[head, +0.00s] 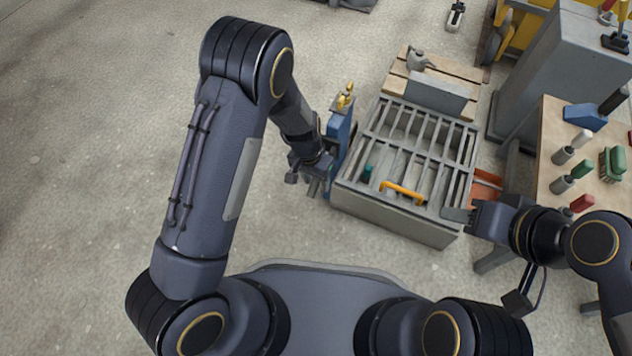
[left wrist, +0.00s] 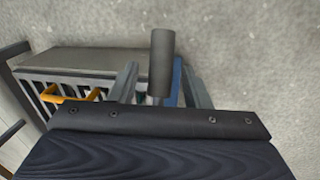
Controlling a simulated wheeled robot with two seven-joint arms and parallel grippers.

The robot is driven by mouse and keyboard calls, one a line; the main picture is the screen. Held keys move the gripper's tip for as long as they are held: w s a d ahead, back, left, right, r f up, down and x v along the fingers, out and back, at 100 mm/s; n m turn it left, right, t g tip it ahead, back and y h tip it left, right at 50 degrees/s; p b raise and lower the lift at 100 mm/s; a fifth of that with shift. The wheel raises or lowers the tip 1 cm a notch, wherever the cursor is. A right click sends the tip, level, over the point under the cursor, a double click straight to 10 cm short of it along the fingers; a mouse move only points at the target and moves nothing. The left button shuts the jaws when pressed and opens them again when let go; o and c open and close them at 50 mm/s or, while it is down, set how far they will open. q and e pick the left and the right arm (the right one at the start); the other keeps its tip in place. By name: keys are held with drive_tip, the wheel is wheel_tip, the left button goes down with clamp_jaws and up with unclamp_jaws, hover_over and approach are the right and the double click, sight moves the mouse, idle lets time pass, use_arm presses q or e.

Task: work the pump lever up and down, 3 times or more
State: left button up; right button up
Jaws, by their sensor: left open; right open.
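The pump is a blue upright body (head: 340,130) at the left side of the grey mould, partly hidden by my left arm. In the left wrist view a dark cylindrical grip (left wrist: 162,62), which looks like the pump lever's end, stands between the two fingers of my left gripper (left wrist: 160,86). The fingers are open with a gap on both sides of the grip. In the head view my left gripper (head: 316,186) is low beside the pump, and the lever is hidden there. My right gripper (head: 458,214) is open and empty at the mould's right front corner.
The grey slatted mould (head: 395,215) has an orange handle (head: 402,192) on its front part. A wooden pallet (head: 456,73) with a grey block is behind it. A workbench (head: 552,120) with tools stands at right. The floor at left is clear.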

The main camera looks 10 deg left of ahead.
sight(314, 182)
use_arm(q)
drive_tip(key=shift+f, duration=0.15)
drive_tip(key=shift+c, duration=0.4)
clamp_jaws()
drive_tip(key=r+g+p, duration=0.1)
drive_tip(key=p, duration=0.1)
drive_tip(key=r+g+p, duration=0.1)
drive_tip(key=p, duration=0.1)
drive_tip(key=shift+s+a+r+g+y+p, duration=0.1)
drive_tip(key=shift+s+r+g+y+p, duration=0.1)
drive_tip(key=shift+s+g+y+p, duration=0.2)
drive_tip(key=shift+r+n+g+y+p, duration=0.3)
drive_tip(key=shift+r+g+y+p, duration=0.2)
drive_tip(key=shift+g, duration=0.5)
drive_tip(key=shift+s+r+g, duration=0.1)
drive_tip(key=shift+r+g, duration=0.65)
drive_tip(key=shift+g, duration=0.15)
